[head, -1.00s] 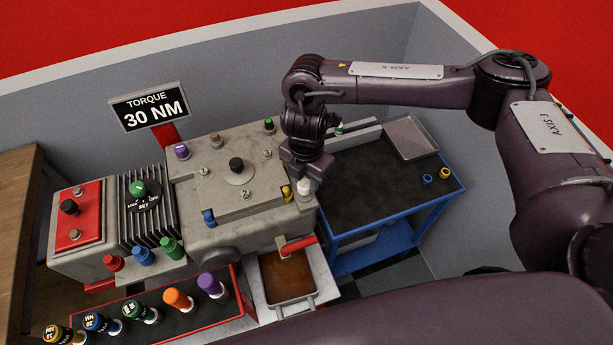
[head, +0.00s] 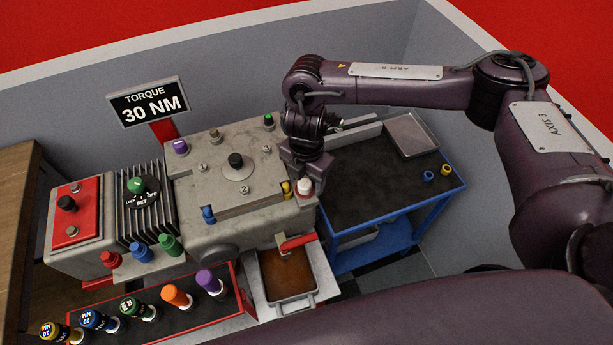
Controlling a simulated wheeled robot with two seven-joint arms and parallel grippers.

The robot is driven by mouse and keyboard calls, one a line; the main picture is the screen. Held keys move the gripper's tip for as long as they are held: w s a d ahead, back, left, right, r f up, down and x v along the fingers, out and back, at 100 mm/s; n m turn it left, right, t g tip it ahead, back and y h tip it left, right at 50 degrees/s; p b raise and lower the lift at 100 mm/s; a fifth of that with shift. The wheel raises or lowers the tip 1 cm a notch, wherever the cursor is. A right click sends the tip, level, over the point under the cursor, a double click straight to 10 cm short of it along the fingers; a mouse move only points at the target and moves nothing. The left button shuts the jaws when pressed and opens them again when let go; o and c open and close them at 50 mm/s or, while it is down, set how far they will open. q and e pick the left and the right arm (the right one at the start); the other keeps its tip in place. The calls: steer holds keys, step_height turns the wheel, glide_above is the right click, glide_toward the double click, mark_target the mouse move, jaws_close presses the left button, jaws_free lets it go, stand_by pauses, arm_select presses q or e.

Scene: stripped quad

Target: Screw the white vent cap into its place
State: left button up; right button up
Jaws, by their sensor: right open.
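The white vent cap (head: 304,186) stands at the right edge of the grey machine housing (head: 215,225), beside a yellow cap (head: 287,190). My right gripper (head: 301,179) is open just above and around the white cap, pointing down. The fingers partly hide the cap, and I cannot tell whether they touch it. Whether the cap is seated in its hole is also hidden. My left gripper is not in view.
A blue cart (head: 395,198) stands right of the machine, with a metal tray (head: 410,136) and two small rings. A red-handled valve (head: 297,242) sits above a drip pan (head: 288,275). A red-edged rack (head: 240,310) holds several coloured tools in front. A "TORQUE 30 NM" sign (head: 149,103) stands behind.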

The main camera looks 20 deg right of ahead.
mark_target(307, 181)
steer(key=shift+r, duration=3.9)
